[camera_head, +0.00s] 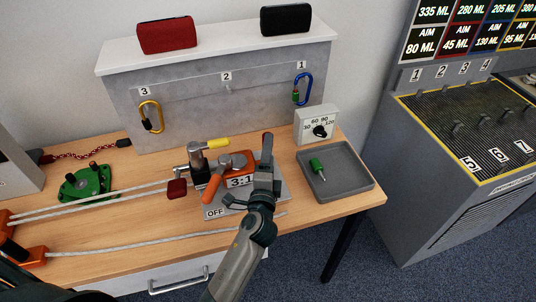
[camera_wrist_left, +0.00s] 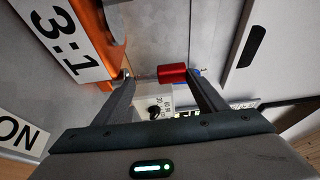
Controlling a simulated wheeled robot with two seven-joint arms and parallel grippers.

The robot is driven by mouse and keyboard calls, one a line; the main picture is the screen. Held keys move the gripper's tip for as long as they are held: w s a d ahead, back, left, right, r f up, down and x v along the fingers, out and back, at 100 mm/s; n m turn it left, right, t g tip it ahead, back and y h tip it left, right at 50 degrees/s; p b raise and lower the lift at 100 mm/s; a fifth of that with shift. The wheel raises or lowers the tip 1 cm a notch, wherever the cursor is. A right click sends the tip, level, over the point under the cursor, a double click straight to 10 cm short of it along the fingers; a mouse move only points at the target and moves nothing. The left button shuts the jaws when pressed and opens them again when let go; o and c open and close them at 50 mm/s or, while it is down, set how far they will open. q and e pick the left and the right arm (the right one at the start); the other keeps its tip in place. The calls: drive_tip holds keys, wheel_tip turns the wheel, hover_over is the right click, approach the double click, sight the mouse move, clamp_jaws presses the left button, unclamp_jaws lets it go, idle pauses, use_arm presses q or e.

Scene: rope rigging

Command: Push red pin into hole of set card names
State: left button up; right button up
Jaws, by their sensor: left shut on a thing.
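My left gripper (camera_head: 267,158) is above the right side of the orange rigging device (camera_head: 213,182). In the left wrist view, its two fingertips (camera_wrist_left: 161,74) are shut on the red pin (camera_wrist_left: 172,75), whose thin shank runs toward the left finger. The card "3:1" (camera_head: 240,182) lies on the device just left of the gripper and is large in the wrist view (camera_wrist_left: 68,40). An "OFF" card (camera_head: 215,212) is at the front and an "ON" card (camera_wrist_left: 22,135) shows in the wrist view. I cannot make out the hole. My right gripper is out of view.
A grey tray (camera_head: 352,181) holding a green-handled pin (camera_head: 317,166) is to the right. A dial box (camera_head: 318,126) stands behind it. White ropes (camera_head: 110,198) run to the device from the left. A grey shelf block (camera_head: 220,105) with numbered carabiners is behind.

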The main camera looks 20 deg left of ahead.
use_arm(q)
drive_tip(key=shift+s+f+g+p, duration=0.2)
drive_tip(key=shift+f+g+p, duration=0.15)
drive_tip(key=shift+f, duration=0.75)
idle(1.0)
drive_tip(key=shift+s+f+b, duration=0.15)
drive_tip(key=shift+f+b, duration=0.15)
drive_tip(key=shift+f, duration=0.05)
idle(0.6)
drive_tip(key=shift+r+p, duration=0.1)
drive_tip(key=shift+p, duration=0.3)
idle(1.9)
drive_tip(key=shift+f+b, duration=0.35)
idle(0.9)
drive_tip(key=shift+r, duration=0.1)
drive_tip(key=s+a+r+m+h+b, duration=0.2)
drive_tip(key=s+r, duration=0.5)
drive_tip(key=r, duration=0.5)
drive_tip(key=shift+a+r+h+b, duration=0.25)
drive_tip(key=shift+h+b, duration=0.3)
drive_tip(key=shift+h, duration=0.35)
